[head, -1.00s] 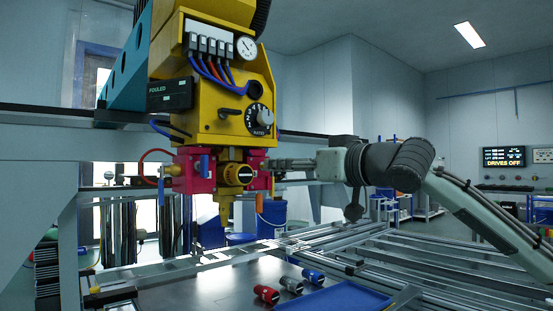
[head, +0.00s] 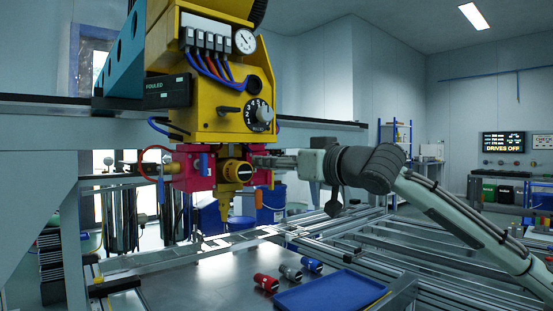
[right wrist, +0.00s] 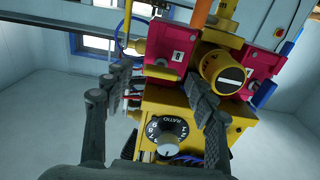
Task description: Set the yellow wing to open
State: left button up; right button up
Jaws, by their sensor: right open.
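A yellow tool head (head: 225,110) hangs from the gantry, with a red block at each side of a round yellow knob with a white bar (head: 236,171). An orange-yellow lever (head: 258,197) points down below the right red block; it also shows in the right wrist view (right wrist: 202,12). I cannot tell surely whether this is the yellow wing. A blue lever (head: 204,165) stands upright on the left block. My right gripper (right wrist: 160,80) is open in front of the head, its fingers apart near the red block (right wrist: 170,58), holding nothing. My left gripper is out of view.
A black ratio dial (head: 258,115) and a pressure gauge (head: 245,41) sit on the tool head. Below are a blue tray (head: 330,292), red, grey and blue cylinders, and a metal table (head: 205,285). A wall display reads DRIVES OFF (head: 503,144).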

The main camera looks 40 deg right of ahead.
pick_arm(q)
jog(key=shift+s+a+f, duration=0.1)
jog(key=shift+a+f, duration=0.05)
pick_arm(e)
jog(key=c, duration=1.2)
jog(key=shift+o, duration=0.2)
